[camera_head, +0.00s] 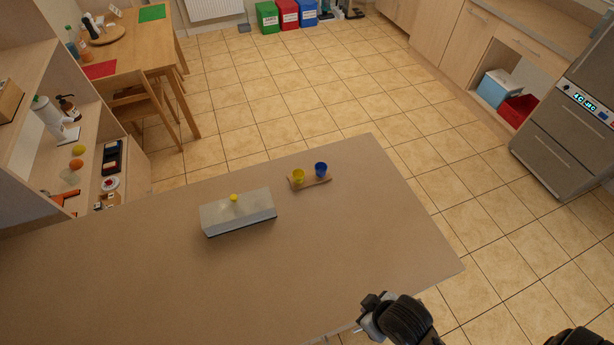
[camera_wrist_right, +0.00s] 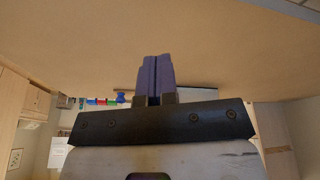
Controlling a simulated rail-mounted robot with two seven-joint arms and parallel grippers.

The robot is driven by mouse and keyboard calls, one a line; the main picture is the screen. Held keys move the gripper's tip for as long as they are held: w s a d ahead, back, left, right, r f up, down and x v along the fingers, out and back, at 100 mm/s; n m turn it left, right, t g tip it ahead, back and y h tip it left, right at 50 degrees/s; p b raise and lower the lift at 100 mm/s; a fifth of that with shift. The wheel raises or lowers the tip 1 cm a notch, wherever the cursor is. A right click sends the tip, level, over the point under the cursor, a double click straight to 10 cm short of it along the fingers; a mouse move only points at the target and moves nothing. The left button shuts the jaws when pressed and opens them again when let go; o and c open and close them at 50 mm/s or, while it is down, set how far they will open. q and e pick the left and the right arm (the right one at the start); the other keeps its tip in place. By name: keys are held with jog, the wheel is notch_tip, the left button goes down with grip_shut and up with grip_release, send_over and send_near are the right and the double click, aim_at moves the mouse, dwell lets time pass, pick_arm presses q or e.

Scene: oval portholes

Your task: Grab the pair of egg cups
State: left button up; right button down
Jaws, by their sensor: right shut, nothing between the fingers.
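A yellow egg cup (camera_head: 298,176) and a blue egg cup (camera_head: 321,169) stand side by side on a small wooden board (camera_head: 310,183) near the far edge of the table. In the right wrist view, which looks upside down, a small blue shape that appears to be the blue cup (camera_wrist_right: 121,97) shows left of the fingers; I cannot make out the yellow cup there. My right gripper (camera_head: 364,318) is low over the table's near right edge, well apart from the cups. Its purple fingers (camera_wrist_right: 154,72) are together and empty. My left gripper is not in view.
A grey box-like block (camera_head: 240,214) with a yellow knob on top stands left of the cups. The table (camera_head: 330,250) is otherwise clear. A shelf unit with bottles and fruit (camera_head: 78,150) stands at the left. Tiled floor lies beyond the table's far and right edges.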

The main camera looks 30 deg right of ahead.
jog(key=c, duration=1.8)
grip_release()
jog(key=o, duration=1.4)
jog(key=shift+w, duration=0.15)
